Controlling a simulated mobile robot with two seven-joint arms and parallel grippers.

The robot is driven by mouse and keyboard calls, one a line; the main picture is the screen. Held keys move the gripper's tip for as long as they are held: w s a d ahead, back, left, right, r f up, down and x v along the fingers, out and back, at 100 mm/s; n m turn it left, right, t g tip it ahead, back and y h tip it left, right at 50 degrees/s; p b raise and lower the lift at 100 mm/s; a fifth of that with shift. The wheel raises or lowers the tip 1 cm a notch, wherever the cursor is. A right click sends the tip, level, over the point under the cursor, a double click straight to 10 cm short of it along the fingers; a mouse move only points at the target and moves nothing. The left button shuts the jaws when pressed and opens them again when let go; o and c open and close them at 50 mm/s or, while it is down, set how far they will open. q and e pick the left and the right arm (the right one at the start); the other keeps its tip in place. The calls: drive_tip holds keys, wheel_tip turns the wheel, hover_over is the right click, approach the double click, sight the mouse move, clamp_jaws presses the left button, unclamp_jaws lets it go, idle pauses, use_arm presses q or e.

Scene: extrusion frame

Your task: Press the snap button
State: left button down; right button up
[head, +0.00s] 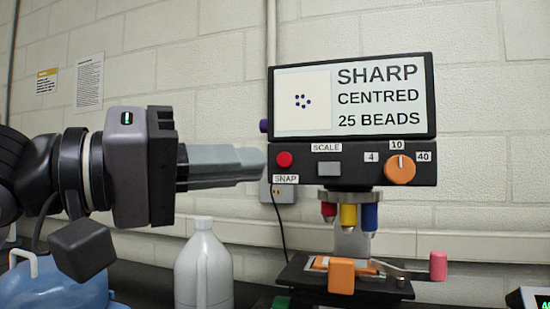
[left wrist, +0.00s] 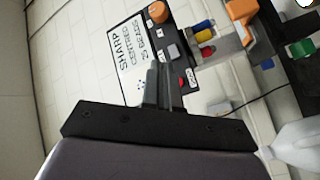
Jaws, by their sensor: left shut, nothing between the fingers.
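The red snap button (head: 285,159) sits at the left of the microscope's dark control panel (head: 300,176), above a SNAP label. It also shows in the left wrist view (left wrist: 181,83), beside my fingers. My left gripper (head: 262,163) is shut and empty, pointing right, with its fingertips just left of the button in the head view. I cannot tell how far the tips are from the panel in depth. The screen (head: 380,98) reads SHARP, CENTRED, 25 BEADS and shows a small cluster of dark dots. My right gripper is not in view.
The panel also has a grey scale button (head: 329,168) and an orange knob (head: 400,169) marked 4, 10, 40. Coloured objectives (head: 348,214) hang above the stage (head: 330,279). A pink handle (head: 438,265) sticks out right. A white bottle (head: 203,268) and blue jug (head: 55,285) stand below my arm.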

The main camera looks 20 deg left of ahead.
sight(285, 160)
use_arm(q)
drive_tip(key=shift+s+d+r+m, duration=0.2)
drive_tip(key=shift+s+m, duration=0.2)
drive_tip(key=shift+s, duration=0.25)
drive_tip(key=w+p, duration=0.2)
drive_tip(key=w, duration=0.7)
idle(2.0)
drive_tip(key=shift+w, duration=0.35)
drive_tip(key=shift+w, duration=0.45)
idle(0.6)
drive_tip(key=shift+s, duration=0.85)
